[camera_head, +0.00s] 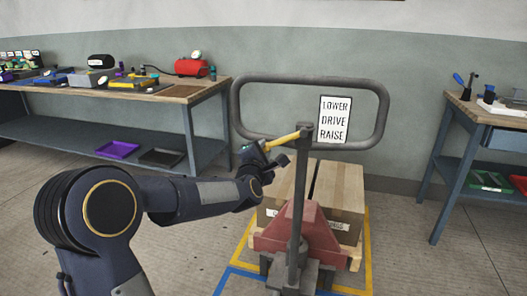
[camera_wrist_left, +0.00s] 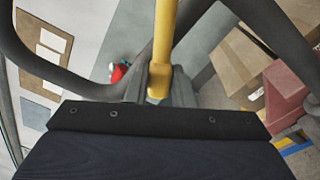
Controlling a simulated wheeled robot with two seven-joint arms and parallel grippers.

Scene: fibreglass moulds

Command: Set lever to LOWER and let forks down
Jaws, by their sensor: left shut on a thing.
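The yellow lever (camera_head: 283,139) sticks out to the left from the top of the pallet jack's dark post (camera_head: 297,210). My left gripper (camera_head: 264,155) is shut on the lever's outer end. In the left wrist view the yellow lever (camera_wrist_left: 164,40) runs up from between the fingers. A sign (camera_head: 334,119) reading LOWER, DRIVE, RAISE from top to bottom hangs inside the grey loop handle (camera_head: 380,105). The lever points slightly down toward its outer end. The forks are hidden under the load. My right gripper is not in view.
Cardboard boxes (camera_head: 340,185) sit on a pallet behind the red jack body (camera_head: 310,228). Yellow and blue floor lines (camera_head: 228,272) surround it. Workbenches stand at left (camera_head: 150,95) and right (camera_head: 455,112), with open floor between the left bench and the jack.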

